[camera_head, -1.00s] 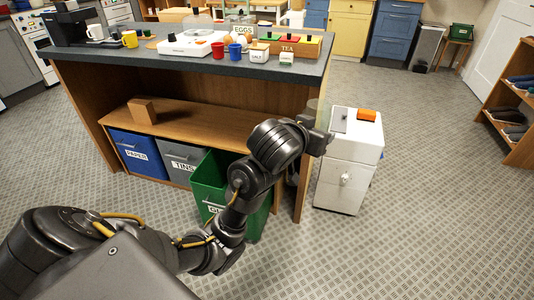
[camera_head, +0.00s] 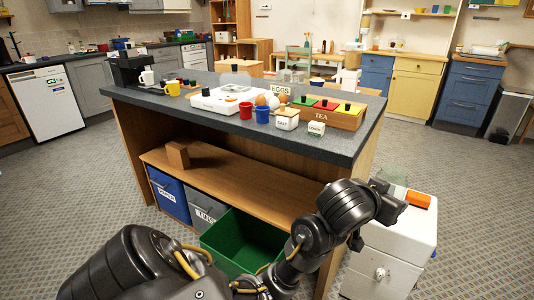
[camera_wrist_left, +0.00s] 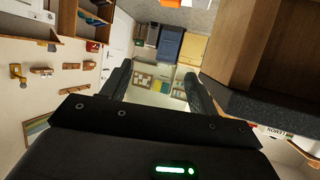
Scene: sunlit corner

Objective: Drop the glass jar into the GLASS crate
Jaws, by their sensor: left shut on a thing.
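My left gripper (camera_head: 391,196) is shut on the clear glass jar (camera_head: 394,173), which shows faintly above the fingers in the head view. In the left wrist view the jar (camera_wrist_left: 157,88) is see-through between the two dark fingers (camera_wrist_left: 156,84), so its outline is hard to make out. The green GLASS crate (camera_head: 243,242) stands on the floor below the island's shelf, left of the gripper and lower. Its inside looks empty where visible; my arm covers its right part. My right gripper is not in view.
The island worktop (camera_head: 215,122) carries cups, egg and tea boxes. A grey TINS crate (camera_head: 205,212) and blue PAPER crate (camera_head: 168,191) stand left of the green one. A white cabinet (camera_head: 385,262) with an orange item (camera_head: 417,199) is close by the gripper.

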